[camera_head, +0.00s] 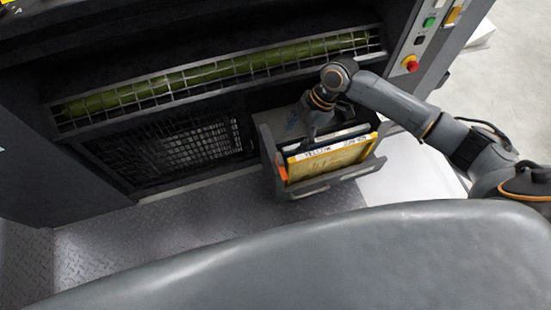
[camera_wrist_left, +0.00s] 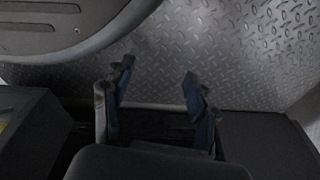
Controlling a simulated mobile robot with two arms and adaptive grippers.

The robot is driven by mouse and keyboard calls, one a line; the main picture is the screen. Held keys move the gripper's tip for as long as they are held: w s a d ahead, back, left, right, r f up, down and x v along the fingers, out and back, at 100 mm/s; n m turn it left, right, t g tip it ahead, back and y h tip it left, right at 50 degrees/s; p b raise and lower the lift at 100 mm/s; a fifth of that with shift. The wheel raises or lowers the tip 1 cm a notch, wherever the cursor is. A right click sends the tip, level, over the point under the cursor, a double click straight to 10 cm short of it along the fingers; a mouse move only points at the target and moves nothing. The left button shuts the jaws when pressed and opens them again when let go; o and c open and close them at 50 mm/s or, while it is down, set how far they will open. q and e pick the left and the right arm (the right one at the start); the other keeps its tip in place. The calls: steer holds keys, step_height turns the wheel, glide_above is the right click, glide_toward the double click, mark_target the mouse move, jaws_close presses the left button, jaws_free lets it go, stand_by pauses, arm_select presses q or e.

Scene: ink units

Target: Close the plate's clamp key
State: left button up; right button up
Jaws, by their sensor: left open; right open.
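I cannot make out a clamp key in either view. A yellow panel (camera_head: 330,160) with a pale strip lettered "YELLOW" along its top stands in a grey open-topped box (camera_head: 305,187) in front of the machine. My right gripper (camera_head: 312,128) points down at the box, just behind the strip. It is open; its fingertips are small and partly dark, so I cannot tell whether they touch anything. My left gripper (camera_wrist_left: 157,88) shows only in the left wrist view, open and empty, with its two fingers apart above a dark edge and the metal floor.
The dark machine has a long green roller (camera_head: 215,72) behind a grid guard and a black mesh panel (camera_head: 165,150) below. A red stop button (camera_head: 411,63) and a green button (camera_head: 429,22) sit at the right. The tread-plate floor (camera_head: 180,240) is clear.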

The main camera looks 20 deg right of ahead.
mark_target(281, 158)
steer(key=b+x, duration=0.2)
steer(key=x, duration=0.9)
steer(key=shift+f, duration=0.1)
steer(key=shift+a+f, duration=0.25)
steer(key=shift+f, duration=0.2)
arm_select(q)
steer(key=w+r, duration=0.4)
steer(key=r, duration=0.2)
steer(key=shift+w+d+r+t, duration=0.2)
steer(key=shift+d+r+t, duration=0.1)
steer(key=shift+d, duration=0.05)
arm_select(e)
steer(key=c, duration=1.2)
